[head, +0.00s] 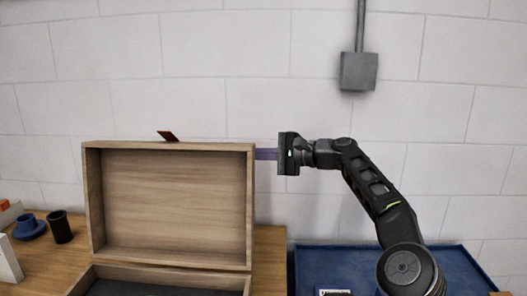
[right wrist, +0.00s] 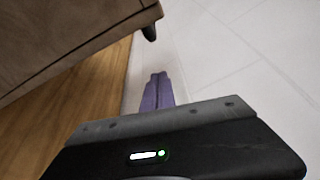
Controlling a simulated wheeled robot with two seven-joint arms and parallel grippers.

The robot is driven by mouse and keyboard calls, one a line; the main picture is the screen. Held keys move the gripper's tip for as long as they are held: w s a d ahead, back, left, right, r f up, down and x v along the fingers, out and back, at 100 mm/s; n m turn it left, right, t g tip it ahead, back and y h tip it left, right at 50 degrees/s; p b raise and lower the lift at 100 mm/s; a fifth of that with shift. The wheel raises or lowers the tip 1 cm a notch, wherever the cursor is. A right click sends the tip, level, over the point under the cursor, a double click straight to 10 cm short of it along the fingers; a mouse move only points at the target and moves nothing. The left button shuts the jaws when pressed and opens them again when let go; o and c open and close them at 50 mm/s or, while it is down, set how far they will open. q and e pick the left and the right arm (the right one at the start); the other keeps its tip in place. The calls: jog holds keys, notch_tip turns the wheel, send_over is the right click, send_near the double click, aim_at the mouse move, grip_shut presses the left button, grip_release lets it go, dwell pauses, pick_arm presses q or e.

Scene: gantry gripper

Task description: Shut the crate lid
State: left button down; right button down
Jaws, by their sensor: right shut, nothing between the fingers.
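The wooden crate (head: 165,269) stands on the table with its lid (head: 170,205) raised upright, the hollow inner side facing me. A reddish-brown tab (head: 167,136) sticks up at the lid's top edge. My right gripper (head: 262,154) is at the lid's upper right edge, its purple fingers pointing left; whether the tips touch the lid or reach behind it I cannot tell. In the right wrist view the purple fingers (right wrist: 157,90) are shut together and empty, with the brown lid (right wrist: 70,40) at upper left. My left gripper is not in view.
A blue cup on a saucer (head: 29,228) and a dark cup (head: 60,227) stand left of the crate on the wooden table (head: 270,250). A blue tray (head: 330,262) lies at right, under my right arm. A grey box (head: 358,71) with a conduit hangs on the wall.

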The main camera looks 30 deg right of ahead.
aim_at(235, 153)
jog(key=a, duration=0.3)
jog(key=w+a+r, duration=0.1)
jog(key=a, duration=0.1)
jog(key=shift+w+p, duration=0.1)
jog(key=shift+p, duration=0.2)
jog(key=shift+a, duration=0.1)
